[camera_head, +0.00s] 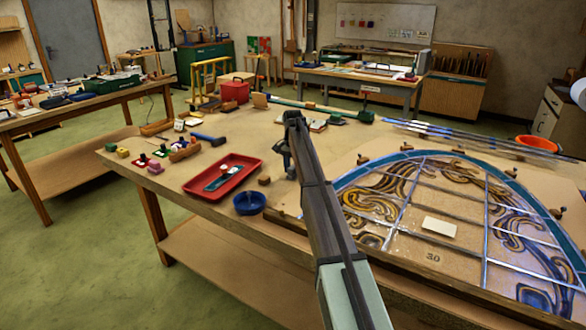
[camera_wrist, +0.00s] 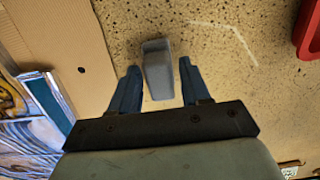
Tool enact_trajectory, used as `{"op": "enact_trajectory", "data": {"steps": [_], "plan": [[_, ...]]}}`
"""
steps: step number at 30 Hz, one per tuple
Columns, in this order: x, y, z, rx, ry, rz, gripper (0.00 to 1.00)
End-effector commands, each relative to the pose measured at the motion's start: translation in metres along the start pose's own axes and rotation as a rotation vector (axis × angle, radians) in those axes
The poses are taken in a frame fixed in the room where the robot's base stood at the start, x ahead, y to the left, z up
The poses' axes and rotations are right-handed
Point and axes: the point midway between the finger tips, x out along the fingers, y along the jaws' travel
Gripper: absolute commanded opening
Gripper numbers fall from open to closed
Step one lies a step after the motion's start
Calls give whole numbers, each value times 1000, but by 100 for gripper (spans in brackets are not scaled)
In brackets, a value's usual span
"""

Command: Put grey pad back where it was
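The grey pad (camera_wrist: 158,72) is a small, narrow block. In the wrist view it lies between the two blue-grey fingers of my gripper (camera_wrist: 159,84), slightly tilted, and reaches beyond the fingertips. A thin gap shows at its right side and near its lower end, so the fingers look open around it. Whether the pad rests on the table is hard to tell. A pale angular outline (camera_wrist: 232,36) is marked on the speckled tabletop to its right.
A red tray (camera_head: 190,187) with a tool in it and a blue bowl (camera_head: 249,203) stand left of my arm. The leaded panel (camera_head: 465,215) on its board fills the right, with a cream card on it. A long green-headed tool (camera_head: 330,109) lies behind.

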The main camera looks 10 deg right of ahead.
Motion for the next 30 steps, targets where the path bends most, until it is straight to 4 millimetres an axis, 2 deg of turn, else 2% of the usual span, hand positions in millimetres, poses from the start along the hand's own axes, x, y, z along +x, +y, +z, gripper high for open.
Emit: {"op": "enact_trajectory", "data": {"steps": [3, 10, 14, 17, 30], "plan": [[0, 0, 0, 0, 0, 0, 57], [-1, 0, 0, 0, 0, 0, 57], [-8, 0, 0, 0, 1, -1, 57], [-20, 0, 0, 0, 1, 0, 57], [-98, -1, -1, 0, 1, -1, 57]]}}
